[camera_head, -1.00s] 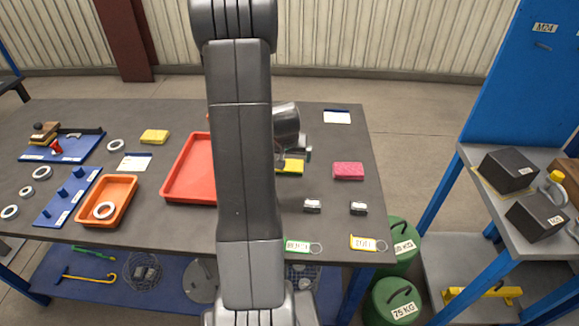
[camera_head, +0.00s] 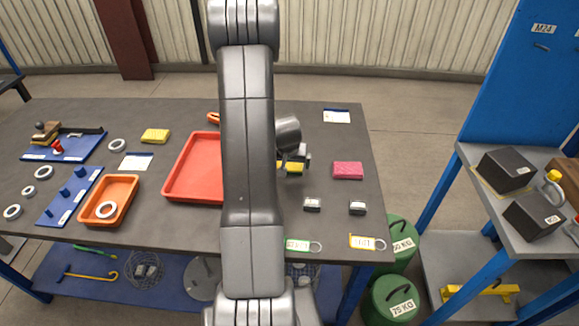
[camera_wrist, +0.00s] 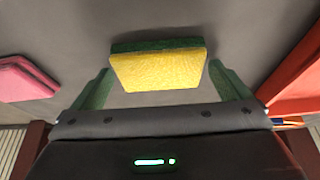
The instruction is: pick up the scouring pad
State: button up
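A yellow pad with a dark green layer, which looks like the scouring pad (camera_wrist: 158,70), lies between the two fingers of my gripper (camera_wrist: 160,66) in the wrist view. A narrow gap seems to show on each side, so the fingers look open around it; contact at the tips is hard to judge. In the head view the pad (camera_head: 293,168) sits under my gripper (camera_head: 296,164), partly hidden by the fingers. Whether it rests on the table there is hard to see.
A pink pad (camera_head: 348,170) lies to the right on the grey table (camera_head: 330,220). A red tray (camera_head: 192,168) is to the left, partly behind my arm. A yellow sponge (camera_head: 156,135) is farther left.

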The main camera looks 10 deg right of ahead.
jog(key=c, duration=0.7)
